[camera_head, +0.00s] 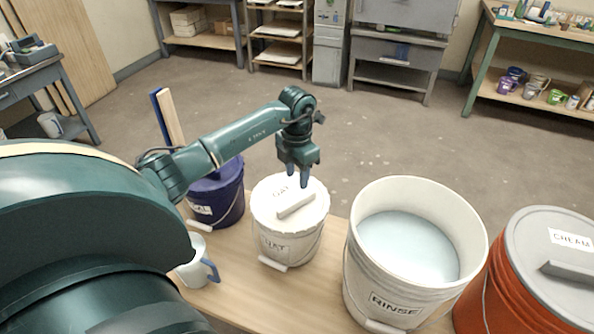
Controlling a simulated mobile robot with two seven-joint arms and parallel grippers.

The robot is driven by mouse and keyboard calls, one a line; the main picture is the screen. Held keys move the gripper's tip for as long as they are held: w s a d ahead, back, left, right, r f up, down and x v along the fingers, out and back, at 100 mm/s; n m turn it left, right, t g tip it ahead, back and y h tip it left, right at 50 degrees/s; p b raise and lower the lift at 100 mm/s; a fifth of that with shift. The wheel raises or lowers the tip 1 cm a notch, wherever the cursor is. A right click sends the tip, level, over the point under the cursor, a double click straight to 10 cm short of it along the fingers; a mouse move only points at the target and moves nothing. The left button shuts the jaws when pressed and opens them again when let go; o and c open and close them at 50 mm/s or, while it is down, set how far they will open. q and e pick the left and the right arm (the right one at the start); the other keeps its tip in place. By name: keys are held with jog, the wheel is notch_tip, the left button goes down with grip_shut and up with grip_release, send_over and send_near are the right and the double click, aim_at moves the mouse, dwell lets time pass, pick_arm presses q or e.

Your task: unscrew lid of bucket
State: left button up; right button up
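A white bucket (289,244) stands on the wooden table, with a white lid (265,207) on top. The lid has a raised bar handle (296,204) and dark lettering, partly hidden. My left gripper (299,180) points down over the back part of this lid, close behind the bar handle. Its fingers look slightly apart with nothing visible between them; whether they touch the lid I cannot tell. My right gripper is not in view.
A dark blue lidded bucket (228,205) stands left, partly behind my arm. An open white RINSE bucket (365,285) with pale liquid (408,246) stands right. An orange bucket (500,300) with a grey CREAM lid (560,240) is far right. A white jug (192,270) is front left.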

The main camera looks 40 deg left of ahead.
aim_at(297, 200)
pick_arm(q)
jog(key=shift+f+b, duration=0.5)
jog(key=shift+f, duration=0.4)
notch_tip(297, 200, down, 2)
jog(key=shift+b, duration=0.8)
jog(key=shift+f+b, duration=0.5)
jog(key=shift+f, duration=0.15)
jog(key=shift+f+b, duration=1.3)
jog(key=shift+f, duration=1)
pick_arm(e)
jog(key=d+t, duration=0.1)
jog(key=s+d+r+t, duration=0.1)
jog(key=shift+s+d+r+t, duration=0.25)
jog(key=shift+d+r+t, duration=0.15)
